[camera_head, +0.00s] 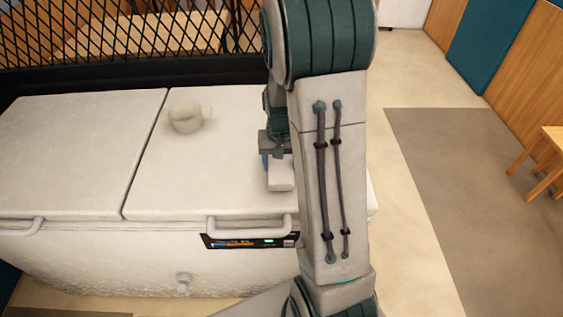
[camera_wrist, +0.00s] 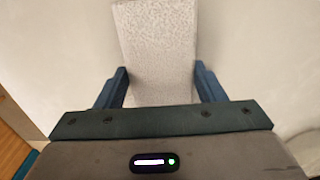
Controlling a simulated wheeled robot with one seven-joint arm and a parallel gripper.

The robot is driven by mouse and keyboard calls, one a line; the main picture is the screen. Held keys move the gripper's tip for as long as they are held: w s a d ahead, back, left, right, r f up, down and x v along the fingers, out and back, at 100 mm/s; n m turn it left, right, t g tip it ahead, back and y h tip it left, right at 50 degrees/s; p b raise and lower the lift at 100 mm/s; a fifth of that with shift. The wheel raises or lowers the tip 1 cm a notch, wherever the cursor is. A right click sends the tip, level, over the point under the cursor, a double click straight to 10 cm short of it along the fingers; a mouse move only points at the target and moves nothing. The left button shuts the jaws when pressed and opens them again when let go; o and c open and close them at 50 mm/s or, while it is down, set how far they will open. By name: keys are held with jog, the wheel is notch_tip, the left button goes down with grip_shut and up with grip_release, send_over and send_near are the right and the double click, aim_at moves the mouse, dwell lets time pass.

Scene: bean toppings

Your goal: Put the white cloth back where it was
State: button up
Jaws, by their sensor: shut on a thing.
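The white cloth (camera_wrist: 157,45) is a pale, textured, folded block between the two blue fingers of my gripper (camera_wrist: 160,88) in the wrist view. My gripper is shut on it. In the head view the cloth (camera_head: 281,176) shows as a small white block below my gripper (camera_head: 272,162), over the right part of the white chest lid (camera_head: 225,165). I cannot tell whether the cloth touches the lid. My arm hides part of the lid to the right.
A whitish cup-like item (camera_head: 186,118) stands on the lid, left of my gripper. The lid between them is clear. A handle (camera_head: 247,228) and a control panel (camera_head: 222,242) are on the chest's front. Black mesh (camera_head: 110,38) rises behind. A wooden stool (camera_head: 545,160) stands at the far right.

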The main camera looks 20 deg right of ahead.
jog(key=shift+f, duration=0.5)
jog(key=shift+f, duration=0.1)
jog(key=shift+f, duration=0.15)
jog(key=o, duration=1)
jog(key=shift+c, duration=0.2)
jog(key=shift+r, duration=0.2)
